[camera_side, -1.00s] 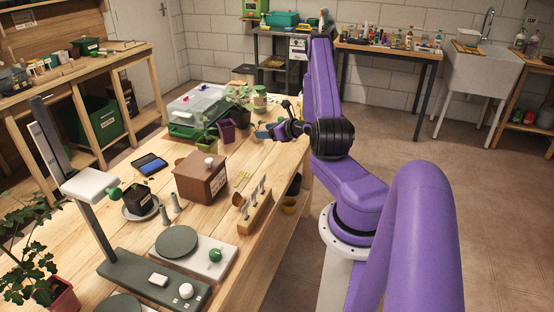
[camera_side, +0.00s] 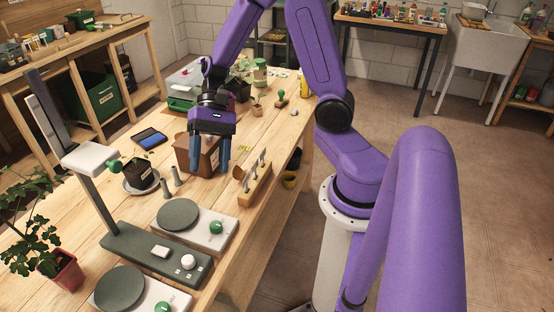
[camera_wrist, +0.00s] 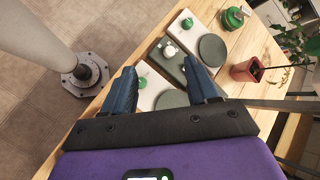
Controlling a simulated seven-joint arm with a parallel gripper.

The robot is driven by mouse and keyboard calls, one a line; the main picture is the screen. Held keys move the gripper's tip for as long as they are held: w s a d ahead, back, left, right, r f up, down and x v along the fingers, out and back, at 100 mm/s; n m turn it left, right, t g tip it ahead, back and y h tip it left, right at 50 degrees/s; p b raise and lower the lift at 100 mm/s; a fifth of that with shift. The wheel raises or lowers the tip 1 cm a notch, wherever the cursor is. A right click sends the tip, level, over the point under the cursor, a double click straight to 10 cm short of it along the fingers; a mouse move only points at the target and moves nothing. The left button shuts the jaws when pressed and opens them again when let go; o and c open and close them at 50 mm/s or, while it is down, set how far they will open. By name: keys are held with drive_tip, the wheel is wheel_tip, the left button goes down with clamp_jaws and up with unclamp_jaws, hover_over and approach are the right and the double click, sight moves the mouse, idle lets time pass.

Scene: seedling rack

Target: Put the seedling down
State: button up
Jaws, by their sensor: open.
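My gripper (camera_side: 210,155) is open and empty, pointing down in front of the brown box (camera_side: 186,158) and hiding part of it. In the wrist view its two blue fingers (camera_wrist: 163,88) are spread, with nothing held between them. A small seedling in a light brown pot (camera_side: 257,108) stands on the bench behind my gripper, apart from it. A dark pot with a small plant (camera_side: 140,176) sits on a grey saucer (camera_side: 139,189) to the left. A leafy plant in a red pot (camera_side: 65,276) is at the front left; its pot also shows in the wrist view (camera_wrist: 246,70).
Grey round plates (camera_side: 178,214) on white bases stand in front, beside a dark post stand (camera_side: 160,257). A wooden tool holder (camera_side: 257,187) is right of my gripper. A green-handled stamp (camera_side: 281,101) and a white knob (camera_side: 294,112) lie near the bench's right edge.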

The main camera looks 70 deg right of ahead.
drive_tip(key=s+r+n+t+h, duration=0.3)
drive_tip(key=s+n+h, duration=0.5)
drive_tip(key=s+n, duration=0.7)
drive_tip(key=n, duration=0.4)
drive_tip(key=shift+d+r+n, duration=0.15)
drive_tip(key=shift+d+n, duration=0.15)
drive_tip(key=shift+d, duration=0.1)
